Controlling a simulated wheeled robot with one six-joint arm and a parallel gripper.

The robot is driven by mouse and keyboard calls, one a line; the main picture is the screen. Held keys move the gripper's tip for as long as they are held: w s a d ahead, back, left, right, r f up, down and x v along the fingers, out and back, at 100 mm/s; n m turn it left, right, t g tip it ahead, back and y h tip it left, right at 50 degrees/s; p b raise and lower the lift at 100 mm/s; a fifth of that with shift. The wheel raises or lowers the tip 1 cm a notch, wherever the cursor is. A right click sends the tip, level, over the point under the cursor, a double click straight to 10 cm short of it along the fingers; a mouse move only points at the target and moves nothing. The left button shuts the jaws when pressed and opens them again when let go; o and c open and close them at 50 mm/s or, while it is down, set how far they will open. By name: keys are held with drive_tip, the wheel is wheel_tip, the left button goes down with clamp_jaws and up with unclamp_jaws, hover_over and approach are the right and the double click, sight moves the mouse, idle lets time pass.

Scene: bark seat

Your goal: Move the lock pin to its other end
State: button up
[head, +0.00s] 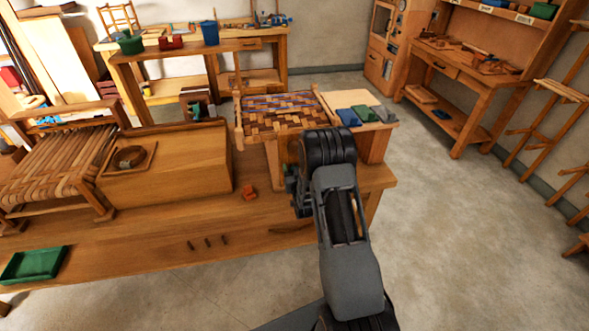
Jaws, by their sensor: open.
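I cannot single out the lock pin with certainty. Several short dark pegs (207,242) lie in a row on the front of the wooden bench (130,250). A small orange-red piece (249,192) sits on the bench, right of a large wooden box (195,165). A square wooden plate with a dark round piece (130,158) is on the box's left part. My gripper (290,180) is open at the end of my dark grey arm, over the bench's right part, beside a woven seat (280,108). The arm hides most of it, and I see nothing held.
A green tray (35,264) lies at the bench's left end. A bark-strip seat frame (55,165) stands behind it. Folded blue, green and grey cloths (365,115) lie on a stand at the right. Open floor (470,240) lies right of the bench.

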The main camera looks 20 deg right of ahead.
drive_tip(key=shift+c, duration=0.2)
clamp_jaws()
drive_tip(key=shift+s+f, duration=0.15)
drive_tip(key=s+b, duration=0.2)
drive_tip(key=shift+s+a, duration=0.25)
drive_tip(key=shift+s, duration=0.05)
drive_tip(key=shift+o, duration=0.2)
unclamp_jaws()
drive_tip(key=shift+s, duration=0.1)
